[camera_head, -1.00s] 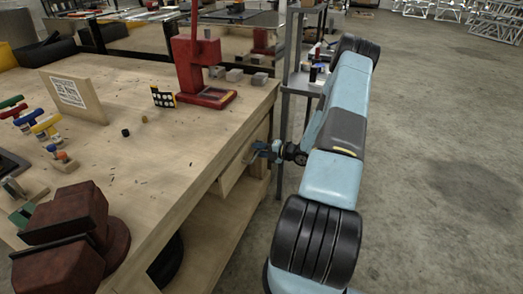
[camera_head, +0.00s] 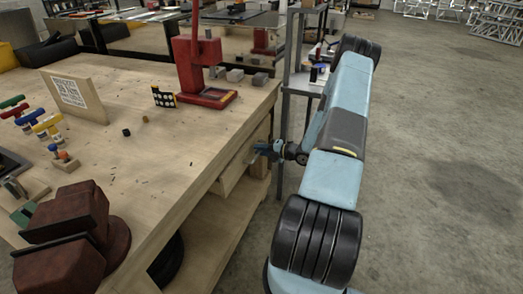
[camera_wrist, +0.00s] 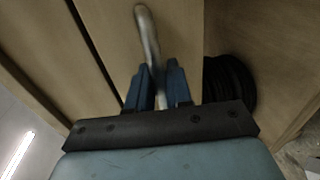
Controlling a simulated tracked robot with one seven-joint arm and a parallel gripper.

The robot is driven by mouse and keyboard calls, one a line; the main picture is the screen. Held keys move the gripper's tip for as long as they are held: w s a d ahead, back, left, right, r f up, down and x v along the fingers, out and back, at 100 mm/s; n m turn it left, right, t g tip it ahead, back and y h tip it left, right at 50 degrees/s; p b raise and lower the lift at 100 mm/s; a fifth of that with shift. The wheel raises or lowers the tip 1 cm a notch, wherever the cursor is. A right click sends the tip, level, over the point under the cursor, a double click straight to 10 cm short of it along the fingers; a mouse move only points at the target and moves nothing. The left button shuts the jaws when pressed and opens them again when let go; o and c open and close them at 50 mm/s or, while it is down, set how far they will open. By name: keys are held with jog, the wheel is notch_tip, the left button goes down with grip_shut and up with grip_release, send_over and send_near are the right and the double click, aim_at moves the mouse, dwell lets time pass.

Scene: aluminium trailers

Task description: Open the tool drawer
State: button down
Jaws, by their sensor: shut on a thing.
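The tool drawer (camera_head: 233,171) is set under the top of the wooden workbench, on its right side. In the wrist view its wooden front (camera_wrist: 112,25) fills the upper middle and carries a curved metal handle (camera_wrist: 147,35). My gripper (camera_head: 262,150) is at the drawer front. In the wrist view my gripper (camera_wrist: 160,85) has its two blue fingers on either side of the handle, shut on it. The drawer appears to stand slightly out from the bench; its inside is hidden.
The workbench top (camera_head: 190,135) holds a red press (camera_head: 200,70), a dark red vise (camera_head: 70,235) and small tools. A dark round object (camera_wrist: 230,80) sits below the drawer. A metal shelf post (camera_head: 283,120) stands just beyond my gripper. Open concrete floor lies to the right.

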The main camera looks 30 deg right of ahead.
jog(key=shift+s+d+f, duration=0.15)
jog(key=shift+s+d, duration=0.1)
jog(key=f+v, duration=0.2)
jog(key=v, duration=1)
jog(key=s+f+v, duration=0.1)
jog(key=f+v, duration=0.2)
jog(key=v, duration=1)
jog(key=shift+s+f, duration=0.3)
jog(key=c, duration=1.2)
grip_release()
jog(key=shift+d, duration=0.1)
jog(key=shift+w+r, duration=0.1)
jog(key=shift+d, duration=0.1)
jog(key=v, duration=1.3)
jog(key=shift+s+d, duration=0.15)
jog(key=shift+s, duration=0.15)
